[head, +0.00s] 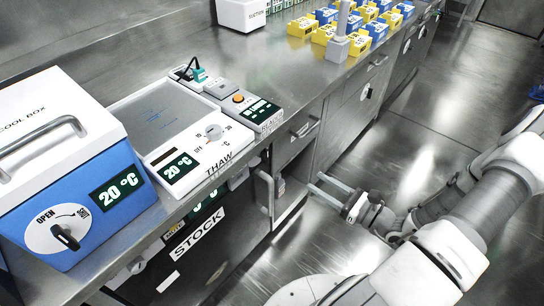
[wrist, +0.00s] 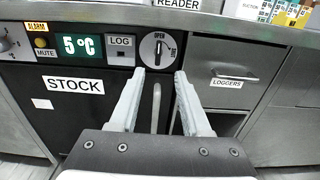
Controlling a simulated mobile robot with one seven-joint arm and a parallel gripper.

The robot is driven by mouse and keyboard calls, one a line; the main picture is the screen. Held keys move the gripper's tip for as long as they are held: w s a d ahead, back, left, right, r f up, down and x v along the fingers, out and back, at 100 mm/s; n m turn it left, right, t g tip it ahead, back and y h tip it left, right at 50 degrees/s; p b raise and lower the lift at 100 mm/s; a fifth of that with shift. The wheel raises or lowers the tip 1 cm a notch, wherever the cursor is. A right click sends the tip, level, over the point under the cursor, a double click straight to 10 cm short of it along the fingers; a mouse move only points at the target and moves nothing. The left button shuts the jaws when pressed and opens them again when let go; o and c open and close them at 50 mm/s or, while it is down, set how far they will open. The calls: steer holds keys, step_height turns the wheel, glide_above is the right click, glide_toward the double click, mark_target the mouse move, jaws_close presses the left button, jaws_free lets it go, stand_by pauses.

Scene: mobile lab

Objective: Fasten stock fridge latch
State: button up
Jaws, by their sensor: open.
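The stock fridge (wrist: 75,105) is a dark front under the counter, labelled STOCK, with a 5 °C display. It also shows in the head view (head: 215,265). Its latch (wrist: 157,49) is a round white dial with a dark knob, marked OPEN at the top and SHUT at the right. The knob looks upright, towards OPEN. A vertical bar handle (wrist: 156,108) stands below the dial, seen between my fingers. My gripper (wrist: 158,78) is open and empty, its fingertips just below the dial in the picture. In the head view my gripper (head: 314,181) is in front of the cabinets, apart from them.
A LOGGERS drawer (wrist: 240,84) is right of the latch, with an open space below it. The counter (head: 290,88) overhangs the fronts. On it stand a blue cool box (head: 100,185), a thaw plate (head: 160,112) and yellow and blue boxes (head: 325,34). The floor (head: 430,110) at right is clear.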

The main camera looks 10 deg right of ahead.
mark_target(268, 152)
steer(key=b+x, duration=0.3)
steer(key=x, duration=1.4)
steer(key=shift+s, duration=0.1)
jaws_close()
